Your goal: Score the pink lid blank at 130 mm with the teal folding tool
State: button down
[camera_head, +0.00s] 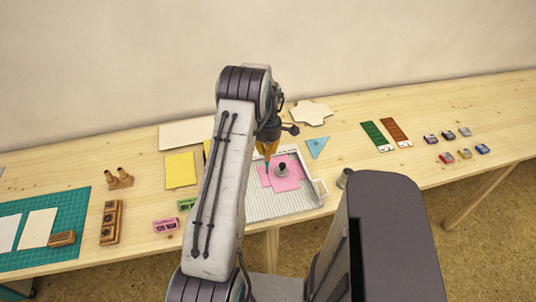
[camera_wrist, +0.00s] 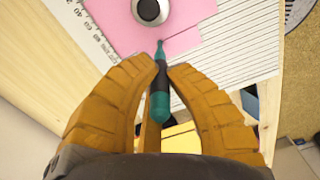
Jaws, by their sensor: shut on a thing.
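My gripper (camera_wrist: 165,66) is shut on the teal folding tool (camera_wrist: 160,88) in the wrist view, its orange fingers on either side of the tool. The tool's tip points at the pink lid blank (camera_wrist: 183,38), near its edge; I cannot tell if it touches. In the head view my gripper (camera_head: 267,155) is over the left part of the pink blank (camera_head: 290,184). The blank lies on the white grooved scoring board (camera_head: 255,208). A round dark-topped weight (camera_wrist: 149,9) stands on the blank and also shows in the head view (camera_head: 282,171). My arm hides part of the board's left side.
A blue triangle (camera_head: 317,146) lies behind the board. Yellow card (camera_head: 181,170), a pink label block (camera_head: 166,225) and a green one (camera_head: 186,204) lie left. Green and brown strips and several small inkpads lie further right.

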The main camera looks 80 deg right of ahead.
jog(key=shift+w+d, duration=0.15)
jog(key=shift+d, duration=0.15)
dwell(0.4)
jog(key=shift+w+d, duration=0.35)
jog(key=shift+d, duration=0.5)
jog(key=shift+w+d, duration=0.1)
jog(key=shift+d, duration=0.2)
jog(key=shift+r, duration=0.15)
dwell(0.3)
jog(key=shift+r+p, duration=1.35)
jog(key=shift+r, duration=1)
